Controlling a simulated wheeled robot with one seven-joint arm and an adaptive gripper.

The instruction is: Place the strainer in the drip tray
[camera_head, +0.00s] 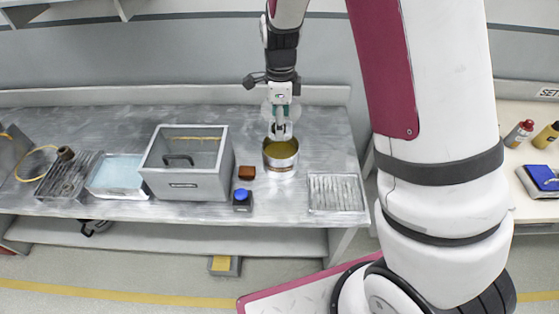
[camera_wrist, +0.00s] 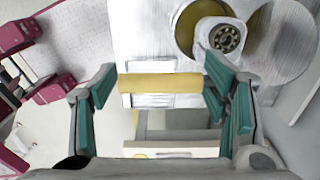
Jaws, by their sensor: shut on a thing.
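In the wrist view my gripper (camera_wrist: 161,82) is shut on a yellow bar (camera_wrist: 160,83), which spans the gap between the fingers. The bar appears to be part of the strainer; the rest of its shape cannot be made out.
A grey open box (camera_head: 185,185) stands left of the pot, with a brown block (camera_head: 246,173) and a blue-topped block (camera_head: 242,202) between them. A light-blue tray (camera_head: 117,177) and a dark slatted tray (camera_head: 50,187) are farther left. The table behind them is mostly clear.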

